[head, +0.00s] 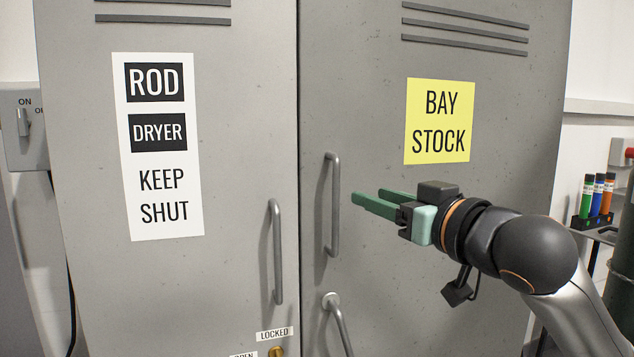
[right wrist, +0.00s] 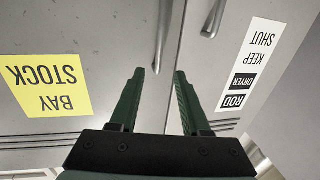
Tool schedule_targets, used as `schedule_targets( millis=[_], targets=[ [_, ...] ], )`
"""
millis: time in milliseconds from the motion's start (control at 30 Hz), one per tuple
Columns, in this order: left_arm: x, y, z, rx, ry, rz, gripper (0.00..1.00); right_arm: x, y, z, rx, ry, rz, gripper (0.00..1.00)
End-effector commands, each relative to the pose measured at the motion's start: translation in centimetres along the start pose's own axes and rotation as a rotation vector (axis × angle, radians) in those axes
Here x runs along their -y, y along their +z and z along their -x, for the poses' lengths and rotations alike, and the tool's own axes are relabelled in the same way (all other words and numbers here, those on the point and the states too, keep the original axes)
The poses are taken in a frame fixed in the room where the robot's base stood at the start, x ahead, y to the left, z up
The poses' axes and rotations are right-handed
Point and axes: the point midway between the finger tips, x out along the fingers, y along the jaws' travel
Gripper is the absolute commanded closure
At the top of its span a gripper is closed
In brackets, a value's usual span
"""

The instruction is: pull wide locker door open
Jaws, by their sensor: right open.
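Two grey locker doors fill the head view; which is the wide one I cannot tell for sure. The right door (head: 380,270) bears a yellow BAY STOCK label (head: 438,121) and an upright bar handle (head: 332,205) near the seam. Both doors look shut. My right gripper (head: 368,196) is open and empty, just right of this handle and apart from it. In the right wrist view the handle (right wrist: 163,35) lines up with the gap between the green fingers (right wrist: 160,72), beyond their tips. My left gripper is not in view.
The left door (head: 80,270) has a ROD DRYER KEEP SHUT label (head: 158,147) and its own handle (head: 277,250). A curved grey handle (head: 338,322) stands below the right door's bar. A brass knob (head: 277,351) is near a LOCKED tag. Coloured tubes (head: 597,195) stand at the right.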

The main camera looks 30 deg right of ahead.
Motion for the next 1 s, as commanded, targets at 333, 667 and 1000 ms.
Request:
schedule_targets(
  millis=[333,667,1000],
  targets=[
    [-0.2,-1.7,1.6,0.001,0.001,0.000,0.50,0.0,-0.3,-6.0,0.004,-0.002,-0.005,0.53],
    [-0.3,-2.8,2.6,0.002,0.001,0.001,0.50,0.0,-0.1,-11.3,0.002,-0.001,-0.003,0.53],
    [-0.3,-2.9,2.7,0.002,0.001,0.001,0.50,0.0,0.1,-12.2,0.000,-0.001,0.001,0.53]
  ],
)
